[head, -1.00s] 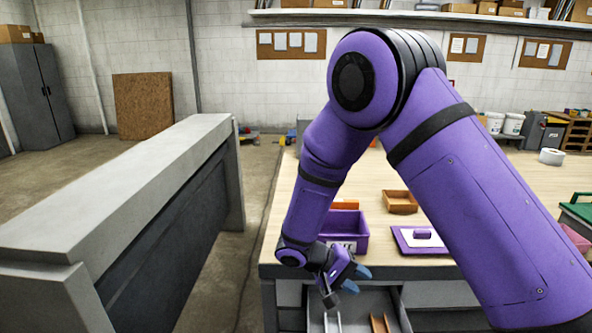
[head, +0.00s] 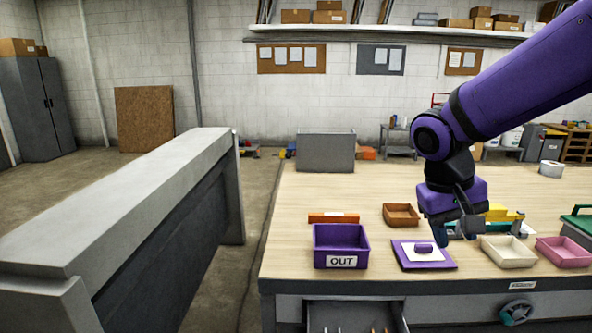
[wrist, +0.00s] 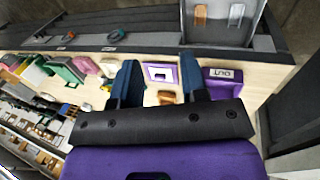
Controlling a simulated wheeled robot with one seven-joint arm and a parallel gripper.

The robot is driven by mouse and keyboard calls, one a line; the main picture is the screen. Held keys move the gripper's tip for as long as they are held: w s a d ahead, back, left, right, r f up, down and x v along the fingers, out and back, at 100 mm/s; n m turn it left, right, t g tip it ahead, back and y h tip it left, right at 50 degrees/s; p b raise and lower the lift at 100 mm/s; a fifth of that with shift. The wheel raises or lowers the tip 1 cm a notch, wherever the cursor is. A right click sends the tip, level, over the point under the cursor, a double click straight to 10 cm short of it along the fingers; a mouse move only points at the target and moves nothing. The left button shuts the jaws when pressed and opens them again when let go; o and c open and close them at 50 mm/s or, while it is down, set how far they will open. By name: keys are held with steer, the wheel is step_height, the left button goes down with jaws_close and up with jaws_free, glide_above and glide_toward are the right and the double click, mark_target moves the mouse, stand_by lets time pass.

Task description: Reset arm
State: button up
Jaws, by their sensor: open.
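My gripper (head: 457,232) hangs from my purple arm above the workbench in the head view, to the right of the purple board. Its two dark blue fingers stand apart with nothing between them in the wrist view (wrist: 158,82). Beyond the fingers, the wrist view shows the purple board with a white sheet (wrist: 161,74).
A purple OUT bin (head: 341,262), brown tray (head: 401,215), cream tray (head: 508,252) and pink tray (head: 563,251) stand on the workbench (head: 300,200). An open drawer (head: 355,317) is below the front edge. A grey barrier (head: 130,200) stands left, with floor between.

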steer(key=s+d+r+t+y, duration=0.1)
steer(key=s+d+r+t, duration=0.1)
steer(key=s, duration=0.5)
steer(key=s+d+r+t+y, duration=0.1)
steer(key=s+r+t+y, duration=0.1)
steer(key=s+r, duration=0.3)
steer(key=shift+s+d+r+t, duration=0.25)
steer(key=shift+s+d+t, duration=0.15)
steer(key=shift+s+t, duration=0.4)
